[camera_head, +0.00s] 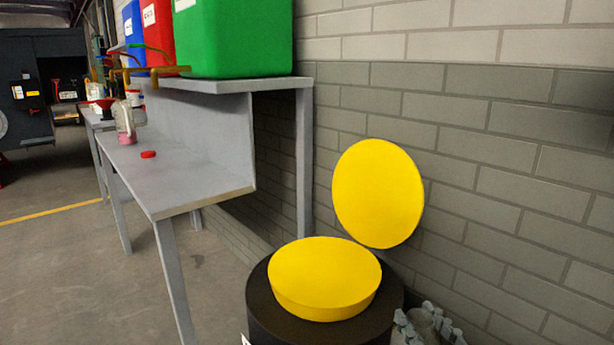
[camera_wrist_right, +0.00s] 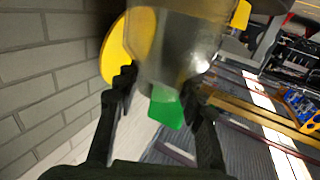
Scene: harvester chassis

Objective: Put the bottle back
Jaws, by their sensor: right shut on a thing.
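My right gripper (camera_wrist_right: 160,88) is shut on this bottle; the bottle's far end is cut off by the top edge. Another clear bottle (camera_head: 125,122) with pink liquid stands upright on the grey bench (camera_head: 185,182). My left gripper is not in view.
A black drum (camera_head: 262,305) with a yellow round top (camera_head: 325,272) stands by the brick wall. A yellow disc (camera_head: 378,193) is upright behind it. A red cap (camera_head: 148,154) lies on the bench. Green (camera_head: 235,40), red (camera_head: 158,30) and blue bins stand on the shelf. Floor at left is clear.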

